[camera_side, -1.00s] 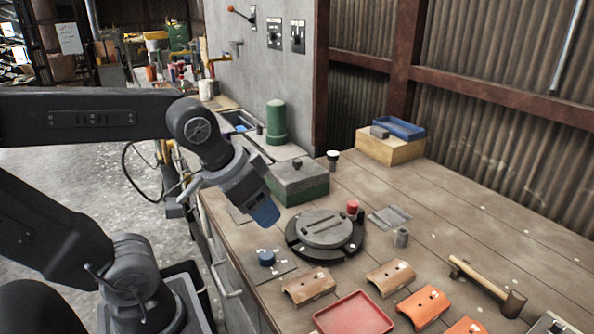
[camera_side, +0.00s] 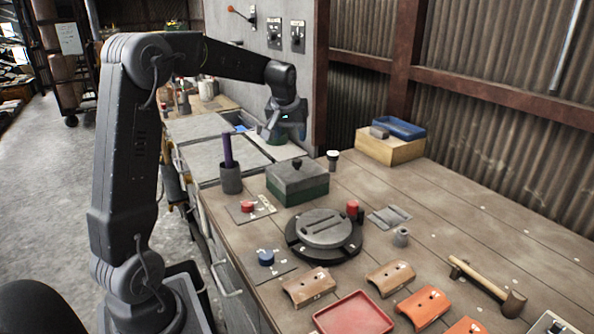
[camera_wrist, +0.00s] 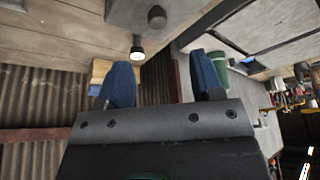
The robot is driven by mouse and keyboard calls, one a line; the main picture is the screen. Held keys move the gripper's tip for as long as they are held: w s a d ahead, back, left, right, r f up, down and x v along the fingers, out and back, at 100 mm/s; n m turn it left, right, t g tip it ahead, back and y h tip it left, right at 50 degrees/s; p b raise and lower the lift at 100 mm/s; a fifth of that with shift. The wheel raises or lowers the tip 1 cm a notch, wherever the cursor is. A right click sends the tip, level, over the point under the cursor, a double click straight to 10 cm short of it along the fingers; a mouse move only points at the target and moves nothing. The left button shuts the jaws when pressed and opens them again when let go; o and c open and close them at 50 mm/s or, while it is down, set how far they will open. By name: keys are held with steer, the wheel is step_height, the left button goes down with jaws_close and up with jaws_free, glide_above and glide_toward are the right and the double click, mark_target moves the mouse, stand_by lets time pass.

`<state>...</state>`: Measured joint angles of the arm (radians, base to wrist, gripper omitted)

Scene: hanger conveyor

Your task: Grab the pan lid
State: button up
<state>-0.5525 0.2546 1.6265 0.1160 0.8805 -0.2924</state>
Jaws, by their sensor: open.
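The likely pan lid (camera_side: 297,170) is a grey rectangular cover with a dark round knob, sitting level on a low green box-shaped pan (camera_side: 298,191) on the bench. In the wrist view the lid (camera_wrist: 124,12) is cut off at the top edge, with its knob (camera_wrist: 157,17) showing. My gripper (camera_side: 275,135) is beyond and above the lid, apart from it, in front of the green cylinder. Its two blue fingertips stand wide apart in the wrist view (camera_wrist: 163,76), with nothing between them.
A dark cup with a white top (camera_side: 333,160) stands right of the pan. A grey holder (camera_side: 231,179) with a purple stick stands to its left. The green cylinder (camera_wrist: 218,64) is beside my right finger. A round dark turntable (camera_side: 325,230) lies in front. The wall is close behind.

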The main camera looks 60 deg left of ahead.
glide_above(297, 160)
steer(key=s+d, duration=0.2)
step_height(297, 160, down, 6)
steer(key=shift+s+a+r, duration=0.1)
steer(key=shift+s+a, duration=0.05)
steer(key=shift+w+x, duration=0.2)
steer(key=shift+x, duration=1.15)
steer(key=shift+w+x, duration=0.15)
steer(key=shift+x, duration=1.25)
steer(key=shift+r, duration=0.15)
steer(key=c, duration=1.1)
